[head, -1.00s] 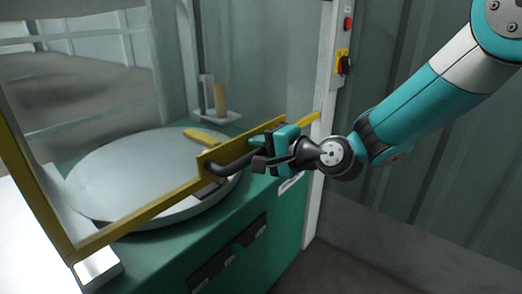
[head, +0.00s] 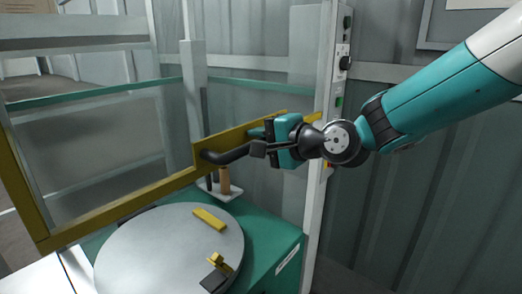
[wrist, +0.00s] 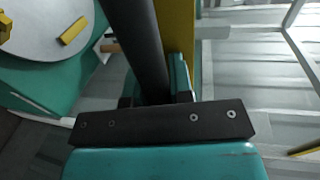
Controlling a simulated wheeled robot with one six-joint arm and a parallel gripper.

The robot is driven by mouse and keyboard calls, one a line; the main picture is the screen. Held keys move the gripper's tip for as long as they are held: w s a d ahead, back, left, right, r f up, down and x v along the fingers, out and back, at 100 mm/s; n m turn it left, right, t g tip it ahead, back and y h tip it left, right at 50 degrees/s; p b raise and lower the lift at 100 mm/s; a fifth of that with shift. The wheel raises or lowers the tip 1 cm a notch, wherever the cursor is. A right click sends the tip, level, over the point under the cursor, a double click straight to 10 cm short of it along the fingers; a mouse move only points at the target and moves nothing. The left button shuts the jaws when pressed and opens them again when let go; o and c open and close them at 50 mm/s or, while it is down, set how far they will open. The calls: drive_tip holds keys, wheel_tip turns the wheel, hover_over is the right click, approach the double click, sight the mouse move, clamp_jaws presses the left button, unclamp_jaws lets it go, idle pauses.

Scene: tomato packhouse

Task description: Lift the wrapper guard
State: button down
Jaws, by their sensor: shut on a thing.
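The wrapper guard is a clear panel with a yellow frame (head: 130,202), and its lower yellow bar stands above the round turntable (head: 165,255) in the head view. A black handle (head: 232,154) is fixed to that bar; it also shows as a dark bar in the wrist view (wrist: 148,45). My gripper (head: 268,148) is shut on the handle, at its right part. The fingertips are partly hidden by the gripper body. The yellow frame also shows beside the handle in the wrist view (wrist: 178,28).
On the turntable lie a yellow bar (head: 210,218) and a small yellow and black piece (head: 218,268). A small shelf (head: 222,192) behind holds a wooden-handled item. A white post (head: 328,110) with switches stands right of the guard, close to my gripper.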

sight(247, 91)
wheel_tip(247, 91, up, 10)
drive_tip(key=p, duration=0.5)
drive_tip(key=shift+r, duration=0.1)
drive_tip(key=c, duration=1)
unclamp_jaws()
drive_tip(key=shift+d, duration=0.1)
drive_tip(key=b+v, duration=0.3)
drive_tip(key=v, duration=1.4)
drive_tip(key=shift+s+d+b, duration=0.1)
drive_tip(key=shift+b, duration=0.2)
